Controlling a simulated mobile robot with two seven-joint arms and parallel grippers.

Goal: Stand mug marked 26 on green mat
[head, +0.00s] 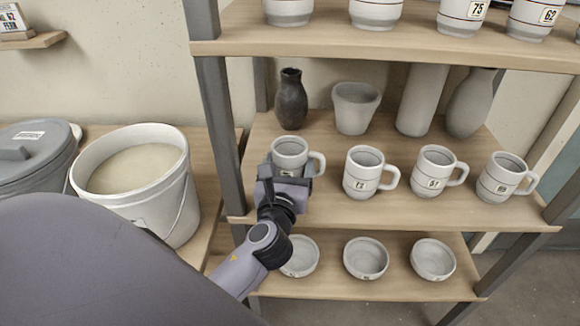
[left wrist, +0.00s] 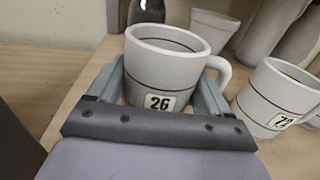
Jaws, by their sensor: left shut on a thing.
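The mug marked 26 (head: 289,155) is white with thin dark lines and a handle on its right. It is the leftmost mug in the row on the middle shelf (head: 330,203). In the left wrist view the mug (left wrist: 168,72) stands upright and its label reads 26. My left gripper (head: 287,175) is shut on the mug, with one finger on each side of its body; in the left wrist view the gripper (left wrist: 160,100) hides the mug's base. I cannot tell whether the mug touches the shelf. I see no green mat. My right gripper is out of view.
A dark vase (head: 291,100) and a pale pot (head: 354,106) stand behind. Bowls (head: 366,258) sit on the lower shelf. A grey upright (head: 218,125) and a glaze bucket (head: 178,205) are at left.

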